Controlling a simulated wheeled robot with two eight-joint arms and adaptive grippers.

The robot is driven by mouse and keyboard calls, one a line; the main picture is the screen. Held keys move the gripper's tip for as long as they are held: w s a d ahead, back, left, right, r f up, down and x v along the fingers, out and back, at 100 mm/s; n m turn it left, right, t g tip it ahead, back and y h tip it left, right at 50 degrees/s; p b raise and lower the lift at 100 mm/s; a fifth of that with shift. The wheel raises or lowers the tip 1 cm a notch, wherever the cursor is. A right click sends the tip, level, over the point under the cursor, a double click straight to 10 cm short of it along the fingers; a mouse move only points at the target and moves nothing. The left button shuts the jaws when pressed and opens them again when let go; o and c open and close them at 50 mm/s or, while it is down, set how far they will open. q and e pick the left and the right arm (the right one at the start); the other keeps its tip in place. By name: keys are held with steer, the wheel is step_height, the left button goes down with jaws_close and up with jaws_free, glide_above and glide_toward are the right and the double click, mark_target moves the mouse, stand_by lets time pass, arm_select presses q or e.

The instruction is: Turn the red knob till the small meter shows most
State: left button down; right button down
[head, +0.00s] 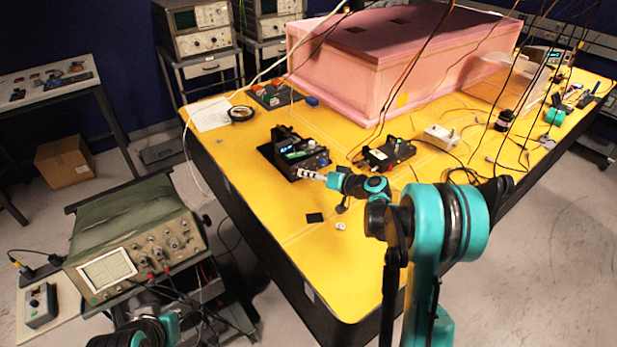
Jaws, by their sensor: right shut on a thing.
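A small black instrument (300,152) with a lit blue-green display stands on a dark base on the yellow table. The display is too small to read. My right gripper (304,174) reaches in from the right, its fingertips at the lower front of this instrument. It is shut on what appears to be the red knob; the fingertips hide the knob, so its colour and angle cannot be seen. Only teal parts of my left arm show at the bottom left; its fingers are out of view.
A black box with a green light (388,154) stands just right of the instrument, with cables around it. A large pink foam enclosure (385,65) fills the back of the table (262,205). An oscilloscope (135,245) stands at lower left. The table's front left is mostly clear.

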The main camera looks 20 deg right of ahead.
steer(key=shift+f+m+y, duration=0.1)
steer(key=shift+m+y, duration=0.2)
steer(key=shift+m, duration=0.1)
stand_by(0.3)
steer(key=c, duration=1.4)
jaws_free()
steer(key=shift+o, duration=0.2)
steer(key=v, duration=1.2)
